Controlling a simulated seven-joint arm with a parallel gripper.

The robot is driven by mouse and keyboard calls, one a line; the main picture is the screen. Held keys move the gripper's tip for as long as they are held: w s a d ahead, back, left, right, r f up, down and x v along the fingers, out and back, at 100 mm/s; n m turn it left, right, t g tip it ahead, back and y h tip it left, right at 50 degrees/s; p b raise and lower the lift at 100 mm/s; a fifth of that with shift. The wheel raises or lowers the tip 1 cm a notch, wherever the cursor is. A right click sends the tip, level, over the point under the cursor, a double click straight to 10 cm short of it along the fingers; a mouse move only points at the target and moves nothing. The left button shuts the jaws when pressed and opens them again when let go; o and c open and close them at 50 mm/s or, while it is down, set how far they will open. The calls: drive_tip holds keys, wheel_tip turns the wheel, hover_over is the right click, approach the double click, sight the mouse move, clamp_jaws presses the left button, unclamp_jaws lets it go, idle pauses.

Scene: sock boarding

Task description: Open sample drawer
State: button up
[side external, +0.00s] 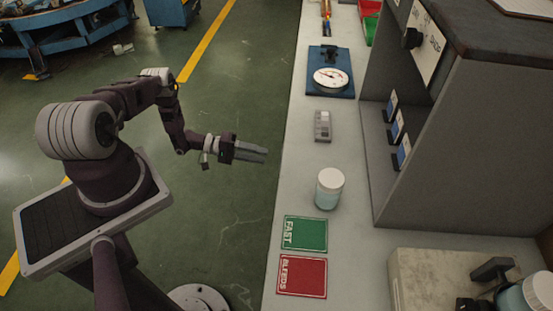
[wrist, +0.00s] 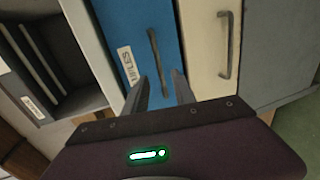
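In the wrist view, a blue drawer front (wrist: 138,30) carries a white label (wrist: 131,66) whose visible letters end in "PLES". A dark bar handle (wrist: 154,48) is on this front. My gripper (wrist: 162,76) is open, with its two fingers apart and the handle's lower end showing between them; I cannot tell the depth gap or whether they touch. In the side external view, my gripper (side external: 266,153) is left of the bench's long edge, pointing at it. The drawer fronts are hidden there. The blue drawer looks closed.
A cream drawer (wrist: 205,50) with a similar handle (wrist: 226,45) adjoins the blue one. An open grey compartment (wrist: 70,75) lies left. The bench top (side external: 296,180) holds a white-lidded jar (side external: 329,188), a green card (side external: 306,234) and a red card (side external: 302,276). Floor beside it is clear.

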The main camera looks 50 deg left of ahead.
drive_tip(key=x, duration=0.6)
drive_tip(key=shift+d, duration=0.25)
drive_tip(key=shift+w, duration=0.1)
clamp_jaws()
idle(0.9)
